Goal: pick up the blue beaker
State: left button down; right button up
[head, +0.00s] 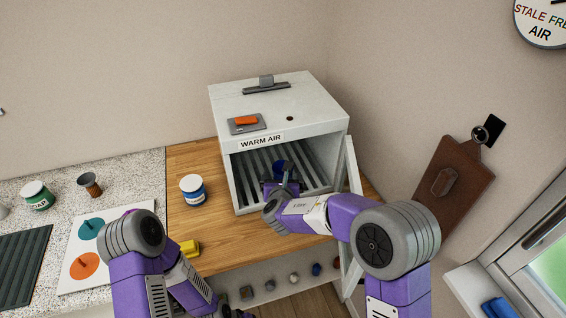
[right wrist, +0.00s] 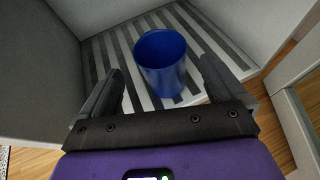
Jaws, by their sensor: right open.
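The blue beaker (right wrist: 161,66) stands upright on the slatted rack inside the white warm-air cabinet (head: 236,182). In the head view, the beaker (head: 279,167) is partly hidden behind my right gripper (head: 284,180), which reaches into the open front. In the right wrist view, my right gripper (right wrist: 158,88) is open, with one finger on each side of the beaker's near part. I see gaps between the fingers and the beaker; the beaker's far part lies beyond the fingertips. My left gripper (head: 232,313) is low at the bottom edge, mostly cut off, and its jaws cannot be made out.
The cabinet's side walls and roof close in around my right gripper, and its door (head: 351,165) stands open at right. A white jar with a blue label (head: 193,190) and a yellow object (head: 190,247) sit on the wooden counter (head: 195,160) at left.

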aim_at(283, 173)
jog(key=shift+w+f, duration=0.1)
jog(key=shift+w, duration=0.35)
jog(key=x, duration=0.3)
jog(key=f+x, duration=0.1)
jog(key=x, duration=0.2)
jog(key=shift+s, duration=0.25)
jog(key=shift+r, duration=0.1)
jog(key=c, duration=1.2)
